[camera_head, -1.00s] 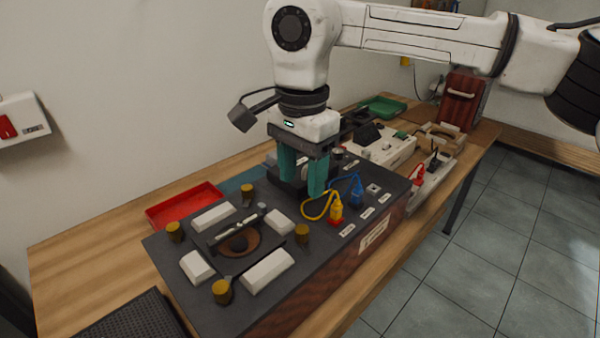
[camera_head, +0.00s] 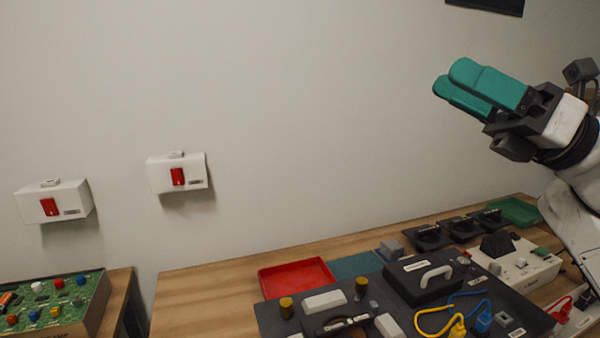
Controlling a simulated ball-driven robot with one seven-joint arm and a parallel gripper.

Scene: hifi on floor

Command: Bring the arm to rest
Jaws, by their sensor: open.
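My gripper (camera_head: 462,83) is at the upper right, raised well above the bench and pointing up and left. Its two teal fingers lie close to each other in this view, with nothing seen between them. My white arm rises from the lower right edge. The gripper is clear of the dark panel (camera_head: 375,288) on the bench and touches nothing. Most of my arm is outside the picture.
A red tray (camera_head: 297,276) and a black box with a pale handle (camera_head: 425,279) are on the bench. Two white wall boxes (camera_head: 178,174) hang at left. A green board (camera_head: 52,305) is at lower left. Air around my gripper is free.

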